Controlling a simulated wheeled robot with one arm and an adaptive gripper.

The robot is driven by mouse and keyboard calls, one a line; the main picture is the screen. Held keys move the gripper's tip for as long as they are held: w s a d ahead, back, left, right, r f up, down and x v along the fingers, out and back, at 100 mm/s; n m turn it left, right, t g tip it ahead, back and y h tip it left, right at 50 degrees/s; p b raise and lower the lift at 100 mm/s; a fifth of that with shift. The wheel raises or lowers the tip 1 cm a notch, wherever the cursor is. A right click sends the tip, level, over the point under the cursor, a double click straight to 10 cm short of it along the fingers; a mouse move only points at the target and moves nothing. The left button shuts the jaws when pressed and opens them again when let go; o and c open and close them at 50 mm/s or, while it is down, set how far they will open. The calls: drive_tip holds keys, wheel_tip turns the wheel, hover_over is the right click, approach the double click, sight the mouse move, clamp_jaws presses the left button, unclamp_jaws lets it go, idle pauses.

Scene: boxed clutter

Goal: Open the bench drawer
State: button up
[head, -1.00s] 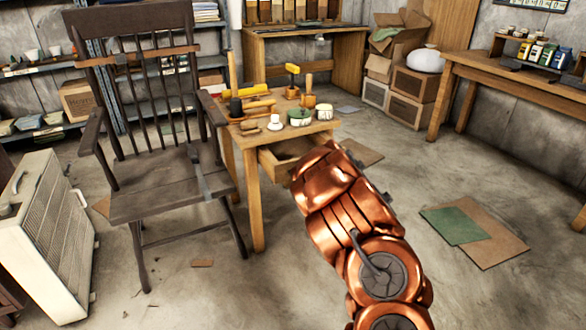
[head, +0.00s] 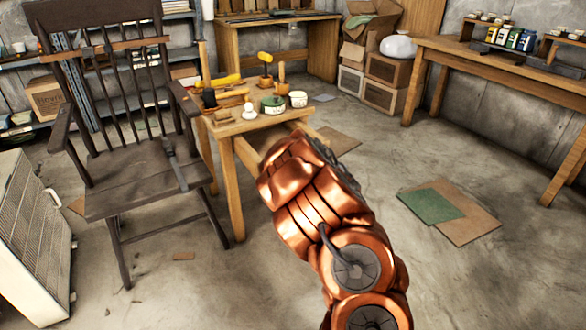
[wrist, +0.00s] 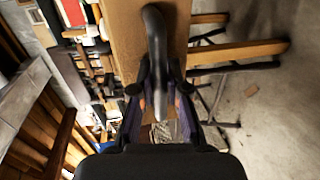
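The small wooden bench (head: 232,127) stands beside the dark chair in the head view. Its drawer (head: 282,140) is pulled partly out on the right side, its front hidden behind my copper arm. In the wrist view the wooden drawer front (wrist: 135,35) carries a dark curved handle (wrist: 155,35). My gripper (wrist: 158,78) has a finger on each side of this handle and appears closed around it. In the head view my gripper is hidden by the arm.
A dark armchair (head: 135,200) stands close left of the bench, with a pale heater (head: 30,240) beyond. Tools and pots crowd the bench top. Flat cardboard (head: 470,228) with a green sheet (head: 430,206) lies on the floor at right. The floor in front is mostly clear.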

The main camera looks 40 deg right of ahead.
drive_tip(key=shift+o, duration=0.7)
drive_tip(key=v, duration=1.1)
drive_tip(key=shift+s, duration=0.4)
drive_tip(key=shift+a+r, duration=0.1)
idle(0.6)
